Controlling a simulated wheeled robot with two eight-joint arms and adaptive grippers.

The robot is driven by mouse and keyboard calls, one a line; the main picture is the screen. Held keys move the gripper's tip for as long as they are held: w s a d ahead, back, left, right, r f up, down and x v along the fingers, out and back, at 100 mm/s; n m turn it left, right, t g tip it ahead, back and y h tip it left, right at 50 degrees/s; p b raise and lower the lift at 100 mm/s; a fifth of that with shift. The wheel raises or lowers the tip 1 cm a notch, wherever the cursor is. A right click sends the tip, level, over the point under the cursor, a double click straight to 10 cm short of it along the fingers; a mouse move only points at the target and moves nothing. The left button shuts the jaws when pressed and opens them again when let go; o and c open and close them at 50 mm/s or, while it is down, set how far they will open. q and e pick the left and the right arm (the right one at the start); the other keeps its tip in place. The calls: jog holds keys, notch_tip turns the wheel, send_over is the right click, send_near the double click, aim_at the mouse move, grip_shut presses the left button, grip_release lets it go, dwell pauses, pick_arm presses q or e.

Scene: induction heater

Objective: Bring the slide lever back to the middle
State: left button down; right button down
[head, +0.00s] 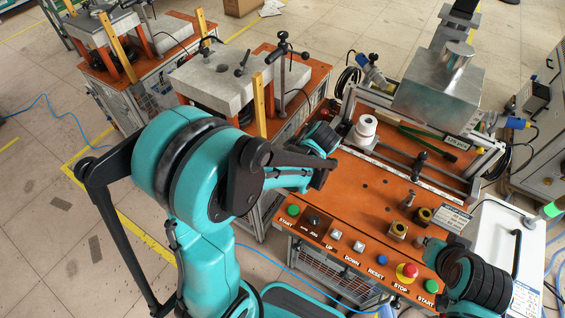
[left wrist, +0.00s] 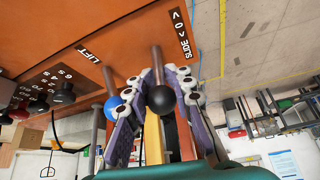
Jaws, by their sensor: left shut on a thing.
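The slide lever is a metal rod with a black ball knob (left wrist: 160,100), next to the SLIDE label in the left wrist view. My left gripper (left wrist: 158,84) is shut around this knob, a finger on each side. The rod runs from the orange panel to the knob; I cannot tell its exact position against the marks. In the head view my left gripper (head: 320,160) is at the left edge of the machine, and the lever is hidden there. My right arm's end (head: 434,250) is over the panel's right front; its fingers cannot be made out.
A lift lever with a blue ball knob (left wrist: 112,107) stands close beside the slide lever. The orange worktop (head: 365,195) has a button row along its front, with a red stop button (head: 407,271). A white cylinder (head: 366,128) and a metal block (head: 437,95) are farther back.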

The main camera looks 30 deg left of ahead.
pick_arm(q)
jog(key=c, duration=1.3)
grip_release()
jog(key=v, duration=0.8)
jog(key=s+d+r+m+t+h, duration=0.1)
jog(key=s+m+h, duration=0.1)
jog(key=m, duration=0.3)
jog(key=s+d+m+t+h, duration=0.1)
jog(key=s+m+t+h, duration=0.1)
jog(key=s+m, duration=0.2)
jog(key=s+d+r+m+t+h+b, duration=0.1)
jog(key=s+m+t, duration=0.1)
jog(key=m, duration=0.3)
jog(key=shift+s+d+r+m+h, duration=0.15)
jog(key=shift+s+d+m+h, duration=0.05)
jog(key=shift+s, duration=0.2)
jog(key=shift+s+d+r+m+h, duration=0.15)
jog(key=shift+s+d+m+h, duration=0.05)
jog(key=shift+s, duration=0.15)
